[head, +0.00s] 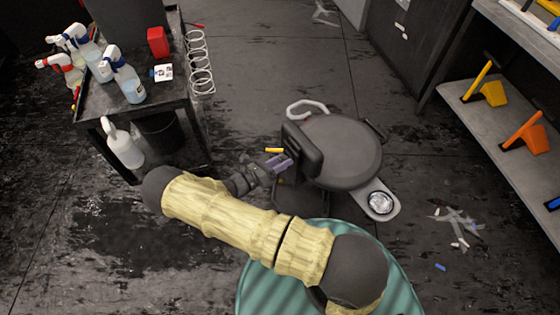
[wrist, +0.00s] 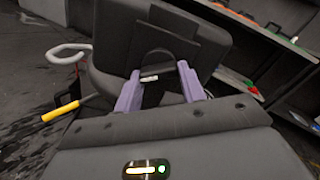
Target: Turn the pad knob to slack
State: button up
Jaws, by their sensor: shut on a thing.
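The stool has a round dark seat (head: 342,152) and an upright dark back pad (head: 303,148). The pad's back fills the upper middle of the wrist view (wrist: 115,50). My gripper (head: 279,164) reaches the pad's rear from the left. In the wrist view its two purple fingers (wrist: 159,90) stand on either side of a dark rounded pad knob (wrist: 157,66), shut on it. A small pale mark shows between the fingers. In the head view the knob is hidden by the fingers and pad. Its setting cannot be read.
A yellow-gripped lever (head: 274,150) and a white curved handle (head: 308,106) stick out by the stool. A tray with a shiny round dish (head: 380,202) is at its right. A bottle cart (head: 140,95) stands left, shelves (head: 500,110) right. Scraps (head: 458,222) litter the floor.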

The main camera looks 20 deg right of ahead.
jog(key=shift+n, duration=0.6)
jog(key=o, duration=1)
jog(key=shift+w, duration=0.1)
jog(key=b+v, duration=0.1)
jog(key=v, duration=1.6)
jog(key=shift+s+a+r, duration=0.1)
jog(key=shift+s+a, duration=0.1)
jog(key=shift+a, duration=0.05)
